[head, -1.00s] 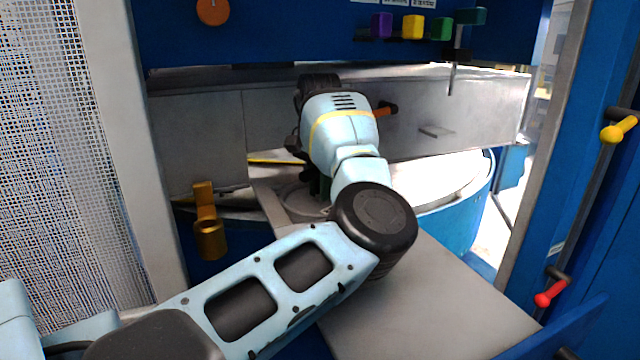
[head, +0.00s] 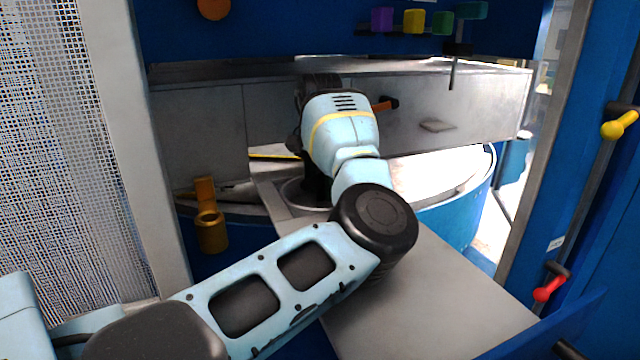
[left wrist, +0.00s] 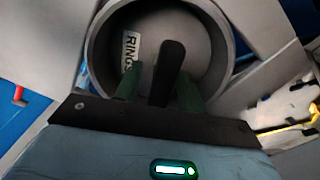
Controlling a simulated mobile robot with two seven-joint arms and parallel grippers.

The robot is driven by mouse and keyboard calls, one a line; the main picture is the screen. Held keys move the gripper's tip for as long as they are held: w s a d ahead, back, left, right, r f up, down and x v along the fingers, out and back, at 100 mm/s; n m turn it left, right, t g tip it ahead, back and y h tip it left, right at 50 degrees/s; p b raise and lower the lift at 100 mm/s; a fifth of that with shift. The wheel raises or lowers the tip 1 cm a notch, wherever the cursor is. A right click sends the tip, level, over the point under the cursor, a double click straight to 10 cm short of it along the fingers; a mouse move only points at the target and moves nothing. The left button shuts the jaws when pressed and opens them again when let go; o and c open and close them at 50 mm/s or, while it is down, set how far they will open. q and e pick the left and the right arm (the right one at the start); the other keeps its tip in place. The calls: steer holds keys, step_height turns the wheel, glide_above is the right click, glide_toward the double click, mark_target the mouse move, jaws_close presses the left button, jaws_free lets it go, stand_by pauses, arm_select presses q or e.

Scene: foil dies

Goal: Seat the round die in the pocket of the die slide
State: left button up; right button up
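The die slide (head: 430,300) is a flat grey plate running from the lower right in under the machine's front. Its round pocket rim (head: 288,192) shows left of my wrist in the head view. In the left wrist view a thick grey ring (left wrist: 222,50) surrounds a lighter disc, apparently the round die (left wrist: 195,35), with a label reading "RINGS". A dark upright grip stands on the disc. My left gripper (left wrist: 159,80) has its green fingers on either side of this grip, with a gap showing at the left finger. I cannot tell whether the disc is fully down. My right gripper is out of view.
A mustard cup-shaped bracket (head: 211,230) sits left of the slide. A grey wall (head: 460,110) stands behind my arm, with a blue drum (head: 465,215) below it. Coloured blocks hang above, and yellow (head: 615,129) and red (head: 546,292) handles are at the right.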

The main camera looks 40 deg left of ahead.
arm_select(q)
step_height(320, 180, up, 13)
stand_by(0.6)
stand_by(0.6)
